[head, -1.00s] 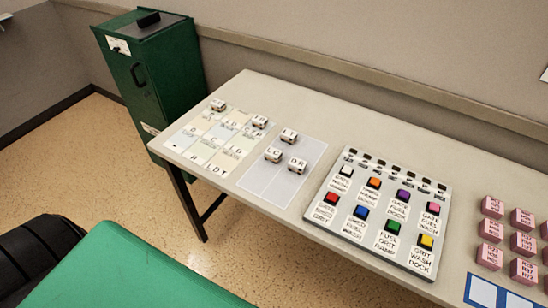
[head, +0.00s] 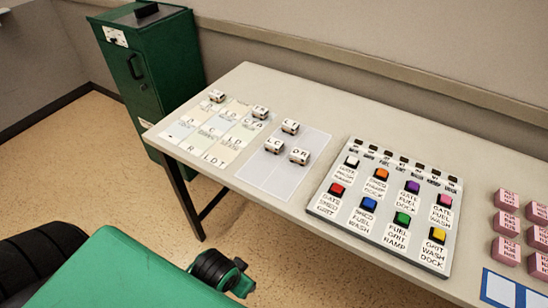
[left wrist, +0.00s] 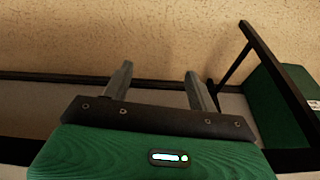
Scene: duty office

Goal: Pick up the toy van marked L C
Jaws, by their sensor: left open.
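The toy van marked L C (head: 275,145) is small and white with black letters on its roof. It stands on a pale grey mat (head: 262,181) on the table, beside the van marked D R (head: 299,156) and in front of a third van (head: 290,127). My left gripper shows in the left wrist view (left wrist: 158,82), with its two fingers apart and nothing between them. It faces the tan floor, away from the vans. My right gripper is not in view.
A panel of coloured buttons (head: 388,204) lies right of the mat, with pink blocks (head: 507,250) beyond. A green cabinet (head: 148,75) stands behind the table's left end.

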